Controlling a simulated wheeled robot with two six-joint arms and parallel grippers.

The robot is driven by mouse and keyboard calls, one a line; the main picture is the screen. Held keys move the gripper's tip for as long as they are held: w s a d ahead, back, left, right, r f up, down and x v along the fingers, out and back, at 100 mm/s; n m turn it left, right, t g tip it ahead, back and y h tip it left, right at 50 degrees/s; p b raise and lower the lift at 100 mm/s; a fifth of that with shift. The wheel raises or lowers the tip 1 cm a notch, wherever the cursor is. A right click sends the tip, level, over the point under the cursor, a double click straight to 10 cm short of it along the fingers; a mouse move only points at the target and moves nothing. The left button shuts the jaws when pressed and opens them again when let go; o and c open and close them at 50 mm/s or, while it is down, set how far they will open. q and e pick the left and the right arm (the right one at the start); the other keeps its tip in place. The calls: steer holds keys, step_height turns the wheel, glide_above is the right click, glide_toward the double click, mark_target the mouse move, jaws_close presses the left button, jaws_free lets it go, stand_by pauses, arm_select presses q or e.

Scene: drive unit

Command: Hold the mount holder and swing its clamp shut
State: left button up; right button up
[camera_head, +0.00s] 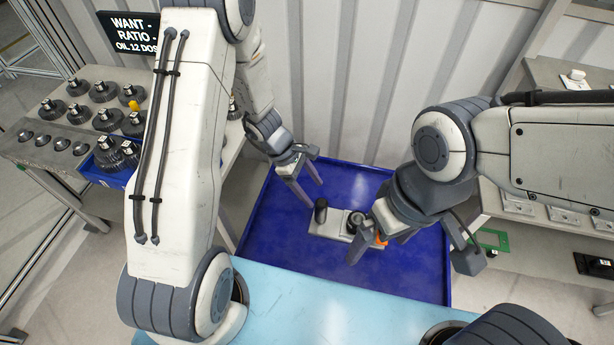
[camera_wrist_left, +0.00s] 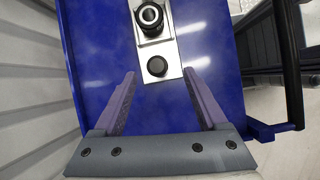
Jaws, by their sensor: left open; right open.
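The mount holder (camera_head: 326,228), a pale flat plate with a dark upright cylinder at its left end and a round dark fitting further right, lies on the blue tray. An orange part (camera_head: 381,241) shows beside my right gripper; its link to the holder is partly hidden. In the left wrist view the holder (camera_wrist_left: 173,67) lies ahead between the fingers. My left gripper (camera_head: 313,193) is open and empty, above and behind the holder's left end. My right gripper (camera_head: 364,243) is open at the holder's right end; one finger and any contact are hidden.
The blue tray (camera_head: 285,240) has raised edges and free room around the holder. A light-blue surface (camera_head: 300,305) lies in front. A left bench (camera_head: 60,165) holds several dark round parts and a blue bin (camera_head: 100,174). A corrugated wall (camera_head: 340,80) stands behind.

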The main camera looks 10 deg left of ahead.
mark_target(318, 205)
arm_select(q)
steer(key=shift+n, duration=0.7)
steer(key=f+b, duration=0.2)
steer(key=d+f+b, duration=0.1)
steer(key=f+b, duration=0.1)
steer(key=f, duration=0.1)
steer(key=d+f+b, duration=0.1)
steer(key=f+b, duration=0.1)
steer(key=f, duration=0.1)
steer(key=shift+w+b, duration=0.2)
steer(key=shift+b, duration=0.15)
steer(key=shift+b+x, duration=0.8)
steer(key=shift+x, duration=0.1)
steer(key=shift+d+r, duration=0.15)
steer(key=shift+d, duration=0.05)
arm_select(e)
step_height(318, 205, down, 8)
steer(key=shift+r, duration=0.15)
arm_select(q)
jaws_close()
arm_select(e)
steer(key=c, duration=0.4)
